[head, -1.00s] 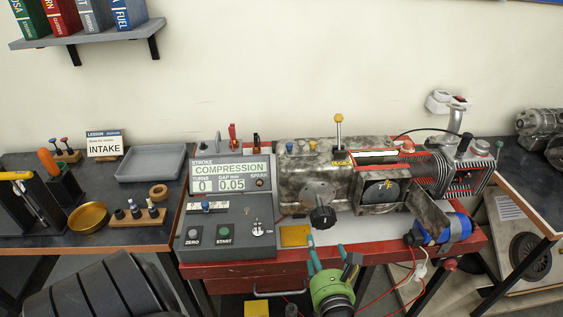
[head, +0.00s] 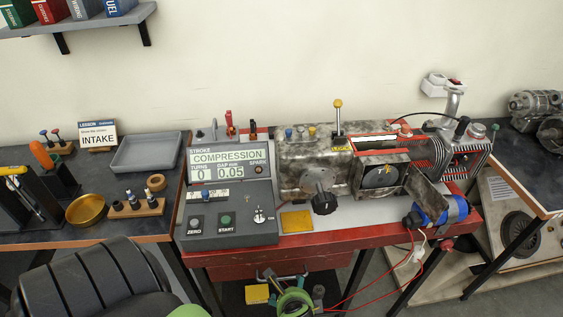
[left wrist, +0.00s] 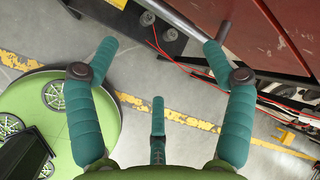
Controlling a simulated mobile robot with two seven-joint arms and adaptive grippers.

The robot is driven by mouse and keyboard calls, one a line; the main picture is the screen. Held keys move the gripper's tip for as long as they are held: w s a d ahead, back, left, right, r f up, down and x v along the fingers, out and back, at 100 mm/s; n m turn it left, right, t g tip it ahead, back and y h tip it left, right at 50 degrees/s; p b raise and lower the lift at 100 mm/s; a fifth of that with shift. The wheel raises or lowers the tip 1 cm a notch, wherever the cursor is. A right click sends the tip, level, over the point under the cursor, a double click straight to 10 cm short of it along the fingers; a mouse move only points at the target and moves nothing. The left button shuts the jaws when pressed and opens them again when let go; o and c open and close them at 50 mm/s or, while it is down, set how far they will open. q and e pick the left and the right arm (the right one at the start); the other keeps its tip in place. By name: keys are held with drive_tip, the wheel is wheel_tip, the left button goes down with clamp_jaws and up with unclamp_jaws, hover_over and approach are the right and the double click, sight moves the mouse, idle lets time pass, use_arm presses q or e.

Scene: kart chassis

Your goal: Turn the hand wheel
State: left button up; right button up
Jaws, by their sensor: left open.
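The hand wheel appears to be the black lobed knob (head: 322,203) on the front of the mottled grey engine housing (head: 312,165). It faces forward and nothing covers it. My left gripper (head: 284,273) is below and left of it, in front of the red bench, by the drawer handle. In the left wrist view the gripper (left wrist: 160,52) has its teal fingers spread with nothing between them. The right finger is close to a grey bar (left wrist: 188,20); I cannot tell whether they touch. My right gripper is not in view.
The grey console (head: 230,210) reads COMPRESSION and stands left of the engine. A yellow pad (head: 296,222) lies on the red bench (head: 345,243) below the knob. A blue motor (head: 440,212) and red wires (head: 375,285) are at the right.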

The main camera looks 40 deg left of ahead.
use_arm(q)
drive_tip(key=shift+n+g+h, duration=0.3)
drive_tip(key=shift+h, duration=0.1)
drive_tip(key=shift+s+a+f, duration=0.1)
drive_tip(key=shift+s+f, duration=0.2)
drive_tip(key=shift+f, duration=0.35)
drive_tip(key=shift+s+a+f, duration=0.1)
drive_tip(key=shift+s+f, duration=0.2)
drive_tip(key=shift+f, duration=0.35)
drive_tip(key=shift+s+a+f, duration=0.1)
drive_tip(key=shift+s+f, duration=0.2)
drive_tip(key=shift+f, duration=0.35)
use_arm(e)
drive_tip(key=shift+s+a+r, duration=0.15)
drive_tip(key=shift+a+r, duration=0.05)
drive_tip(key=shift+a, duration=0.35)
use_arm(q)
drive_tip(key=shift+f, duration=0.1)
drive_tip(key=s+d+f+n+g+h, duration=0.25)
drive_tip(key=s+f+n, duration=0.25)
drive_tip(key=s+f, duration=0.95)
drive_tip(key=s+a+f+n+g+h, duration=0.1)
drive_tip(key=s+f+n+h, duration=0.1)
drive_tip(key=s+f+n, duration=0.4)
drive_tip(key=s+f, duration=0.1)
drive_tip(key=s, duration=0.4)
drive_tip(key=shift+a+f, duration=0.25)
